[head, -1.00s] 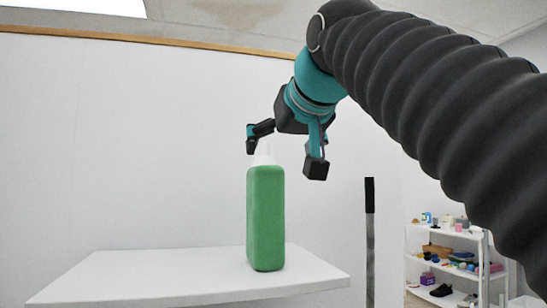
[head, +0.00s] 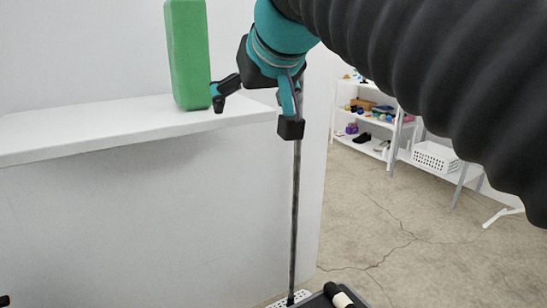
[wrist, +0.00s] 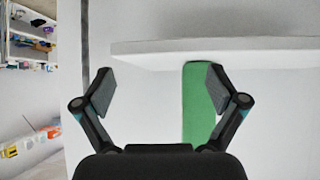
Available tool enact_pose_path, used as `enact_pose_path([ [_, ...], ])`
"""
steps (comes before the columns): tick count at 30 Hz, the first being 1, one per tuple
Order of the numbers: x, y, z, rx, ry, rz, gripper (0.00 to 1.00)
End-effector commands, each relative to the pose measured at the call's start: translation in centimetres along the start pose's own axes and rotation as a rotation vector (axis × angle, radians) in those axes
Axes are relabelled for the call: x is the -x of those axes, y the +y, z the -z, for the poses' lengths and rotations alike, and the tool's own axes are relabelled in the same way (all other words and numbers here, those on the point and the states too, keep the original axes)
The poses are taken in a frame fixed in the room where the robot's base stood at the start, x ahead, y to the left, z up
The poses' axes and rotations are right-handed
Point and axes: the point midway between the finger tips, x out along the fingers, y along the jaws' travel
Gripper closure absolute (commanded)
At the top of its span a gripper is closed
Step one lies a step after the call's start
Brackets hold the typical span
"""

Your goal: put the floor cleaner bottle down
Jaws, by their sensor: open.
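The floor cleaner bottle (head: 188,55) is green and stands upright on a white shelf (head: 100,127), near its right end. Its top is cut off in the head view. My gripper (head: 255,115) is open and empty, to the right of the bottle's lower part. One finger overlaps the bottle's lower right edge in the head view; I cannot tell if they touch. In the wrist view, which looks upside down, my open gripper (wrist: 160,80) has the bottle (wrist: 196,105) partly behind its right finger. The shelf edge (wrist: 230,52) crosses the top there.
A thin dark pole (head: 296,210) stands below my gripper. At the back right are a white rack (head: 372,125) with small goods and a white basket (head: 436,157). The cracked floor (head: 390,235) between is mostly clear.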

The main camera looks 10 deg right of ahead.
Motion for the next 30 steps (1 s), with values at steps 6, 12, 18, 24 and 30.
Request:
enact_pose_path([
  [6, -4.2, 2.5, -12.6, -0.045, -0.157, -0.047, 0.04],
  [12, -7.0, 3.7, -24.6, -0.095, -0.29, -0.078, 0.04],
  [18, -8.4, 4.1, -32.9, -0.129, -0.376, -0.094, 0.04],
  [24, -8.8, 4.1, -35.2, -0.139, -0.4, -0.098, 0.04],
  [30, -8.8, 4.1, -35.2, -0.139, -0.4, -0.097, 0.04],
])
